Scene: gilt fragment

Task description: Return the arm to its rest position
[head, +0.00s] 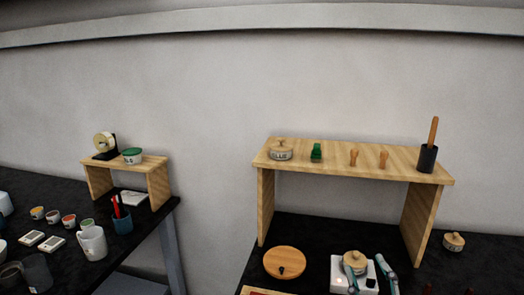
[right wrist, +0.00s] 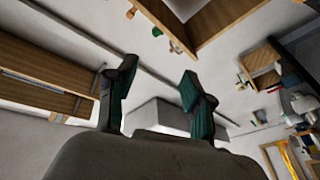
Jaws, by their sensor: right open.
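My right gripper (head: 369,270) shows at the bottom of the head view, its two teal fingers spread apart. It appears in front of a white device (head: 340,279) that bears a pot with a wooden lid (head: 354,258); I cannot tell how far the fingers are from them. In the right wrist view my right gripper (right wrist: 157,92) is open with nothing between the fingers. The rest of the right arm is out of the head view. My left gripper is in neither view.
A wooden shelf (head: 345,155) bears a labelled pot, green item, wooden pegs and black holder (head: 427,159). A round wooden board (head: 284,262) lies below. A lidded jar (head: 453,242) stands right. The left table (head: 150,217) holds mugs, small pots and another shelf (head: 156,168).

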